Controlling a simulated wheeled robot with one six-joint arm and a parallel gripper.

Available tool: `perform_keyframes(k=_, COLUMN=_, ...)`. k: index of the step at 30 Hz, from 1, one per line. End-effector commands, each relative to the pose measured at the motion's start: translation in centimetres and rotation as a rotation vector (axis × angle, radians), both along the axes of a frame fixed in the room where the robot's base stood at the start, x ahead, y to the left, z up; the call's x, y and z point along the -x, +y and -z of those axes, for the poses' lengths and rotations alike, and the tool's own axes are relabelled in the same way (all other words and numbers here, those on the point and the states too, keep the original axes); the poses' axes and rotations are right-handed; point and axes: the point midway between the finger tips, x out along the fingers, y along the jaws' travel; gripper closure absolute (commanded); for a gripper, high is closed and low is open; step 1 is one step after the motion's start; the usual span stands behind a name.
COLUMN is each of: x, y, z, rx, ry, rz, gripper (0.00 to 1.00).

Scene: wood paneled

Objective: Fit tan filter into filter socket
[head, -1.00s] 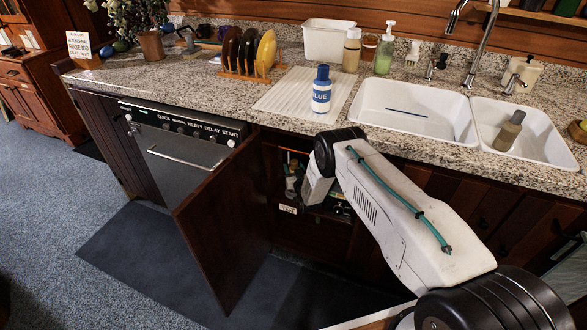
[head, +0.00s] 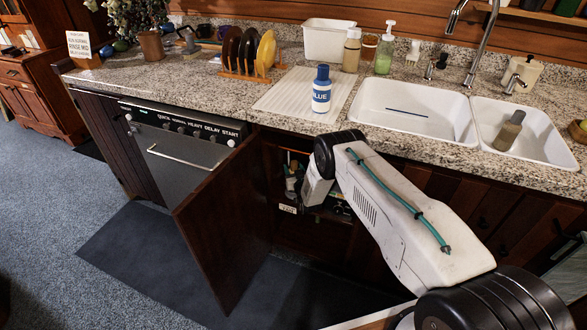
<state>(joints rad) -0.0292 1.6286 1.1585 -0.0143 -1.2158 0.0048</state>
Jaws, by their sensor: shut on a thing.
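My arm reaches over the open cabinet under the sink counter, and its white wrist part (head: 317,187) points down into the cabinet opening. My gripper is hidden inside the cabinet, behind my arm and in shadow. I cannot make out the tan filter or the filter socket in this view. Small dark and pale shapes show in the dim cabinet (head: 282,232), too small to tell apart. A small labelled tag (head: 287,208) sits low at the left of the opening.
The open wooden cabinet door (head: 225,225) stands left of the opening. The dishwasher (head: 180,155) is beyond it. On the counter, a blue-and-white bottle (head: 321,90) stands on a ribbed drainboard (head: 283,92), left of the double sink (head: 415,112). A dark mat (head: 130,250) covers the floor.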

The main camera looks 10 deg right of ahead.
Motion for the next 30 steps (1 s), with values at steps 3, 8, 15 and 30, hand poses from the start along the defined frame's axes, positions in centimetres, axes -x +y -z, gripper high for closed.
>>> perform_keyframes(k=3, x=0.0, y=0.0, z=0.3, rx=0.0, ry=-0.001, rz=0.0, gripper=0.89)
perform_keyframes(k=8, x=-0.1, y=0.0, z=0.6, rx=0.0, ry=-0.002, rz=0.0, gripper=0.89)
perform_keyframes(k=15, x=0.0, y=0.0, z=1.3, rx=0.0, ry=-0.001, rz=0.0, gripper=0.89)
perform_keyframes(k=30, x=0.0, y=0.0, z=2.5, rx=0.0, ry=-0.002, rz=0.0, gripper=0.89)
